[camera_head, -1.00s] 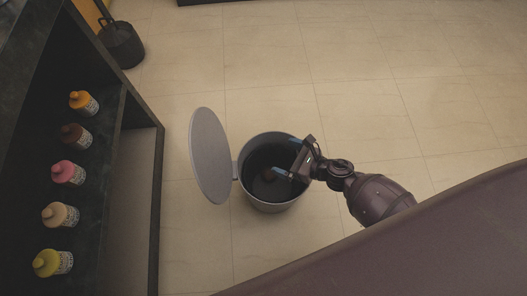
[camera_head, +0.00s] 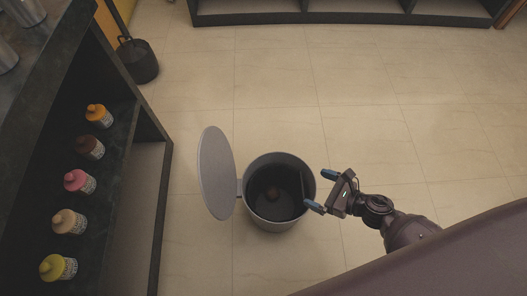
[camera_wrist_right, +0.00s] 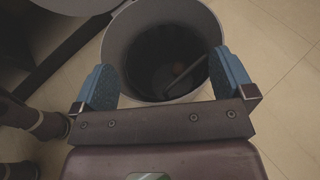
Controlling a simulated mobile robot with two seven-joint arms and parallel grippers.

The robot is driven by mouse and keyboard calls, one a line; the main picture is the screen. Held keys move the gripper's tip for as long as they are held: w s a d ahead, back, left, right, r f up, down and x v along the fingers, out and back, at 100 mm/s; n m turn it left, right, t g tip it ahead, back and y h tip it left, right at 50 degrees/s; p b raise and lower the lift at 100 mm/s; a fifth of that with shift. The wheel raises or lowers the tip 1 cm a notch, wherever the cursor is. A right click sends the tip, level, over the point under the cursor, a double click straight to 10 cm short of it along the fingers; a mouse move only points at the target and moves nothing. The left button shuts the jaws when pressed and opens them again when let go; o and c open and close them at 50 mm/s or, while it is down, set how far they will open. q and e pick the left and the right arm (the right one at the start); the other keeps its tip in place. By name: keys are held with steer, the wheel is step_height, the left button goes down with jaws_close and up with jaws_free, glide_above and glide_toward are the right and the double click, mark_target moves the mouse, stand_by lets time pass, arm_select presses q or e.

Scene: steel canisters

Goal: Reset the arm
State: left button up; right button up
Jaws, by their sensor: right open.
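My right gripper (camera_head: 318,191) is open and empty. In the head view it is at the right rim of a grey round bin, with its fingers pointing left toward the bin. In the right wrist view its two blue fingertips (camera_wrist_right: 162,78) stand wide apart, with the bin's opening beyond them. The bin (camera_head: 280,226) stands on the floor with its round lid (camera_head: 215,172) swung open to the left. My left gripper is not in view.
A dark shelf (camera_head: 121,196) on the left holds several bottles with coloured caps, such as a yellow one (camera_head: 58,267). A dark bucket (camera_head: 138,62) stands at the upper left. Tiled floor (camera_head: 390,120) is free to the right and behind the bin.

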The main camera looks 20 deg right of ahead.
steer(key=s+d+r+m+t+h+p, duration=0.1)
steer(key=s+r+m+h+p, duration=0.1)
steer(key=r+m+p, duration=0.35)
steer(key=s+d+r+m+t+h+p, duration=0.1)
steer(key=d+r+m+t+h+p, duration=0.15)
steer(key=r+m, duration=0.65)
steer(key=s+d+r+m+h+p, duration=0.1)
steer(key=s+r+m+h+p, duration=0.1)
steer(key=r+m+p, duration=0.4)
arm_select(q)
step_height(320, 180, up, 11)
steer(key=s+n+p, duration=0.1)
steer(key=p, duration=0.6)
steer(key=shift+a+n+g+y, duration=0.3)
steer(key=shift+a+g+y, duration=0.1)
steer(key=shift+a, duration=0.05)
arm_select(e)
steer(key=s+r+m+g+h, duration=0.1)
steer(key=s+r+m, duration=0.5)
steer(key=m, duration=0.5)
steer(key=s+a+r+m+g+h, duration=0.1)
steer(key=s+r+m, duration=0.4)
steer(key=m, duration=0.6)
steer(key=s+g, duration=0.1)
steer(key=s, duration=0.1)
steer(key=shift+s+a+r, duration=0.15)
steer(key=shift+s+r, duration=0.2)
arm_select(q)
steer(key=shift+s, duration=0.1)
